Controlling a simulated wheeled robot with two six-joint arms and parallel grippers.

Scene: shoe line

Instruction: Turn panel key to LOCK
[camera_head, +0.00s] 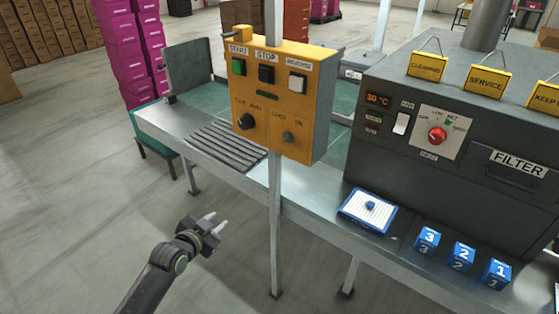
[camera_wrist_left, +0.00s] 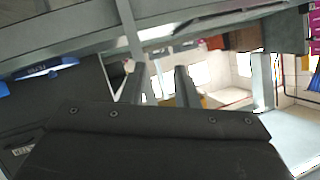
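The yellow control panel (camera_head: 270,95) stands on a post in the middle of the head view. It has a green START button (camera_head: 238,67), a black STOP button (camera_head: 266,74) and a white REVERSE button (camera_head: 297,83). Below are a black knob (camera_head: 246,121) at left and the small round key switch (camera_head: 288,137) at lower right, under small lettering; which way the key points is too small to tell. My left gripper (camera_head: 215,221) is below the panel and left of its post, apart from both. In the left wrist view its two fingers (camera_wrist_left: 161,85) are spread with nothing between them.
The post (camera_head: 275,220) runs down to the floor beside the metal conveyor table (camera_head: 305,192). A dark machine (camera_head: 460,120) with a red knob (camera_head: 437,136) stands at right. A blue-framed tray (camera_head: 350,211) and numbered blue blocks (camera_head: 461,256) are on the table. Floor at lower left is clear.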

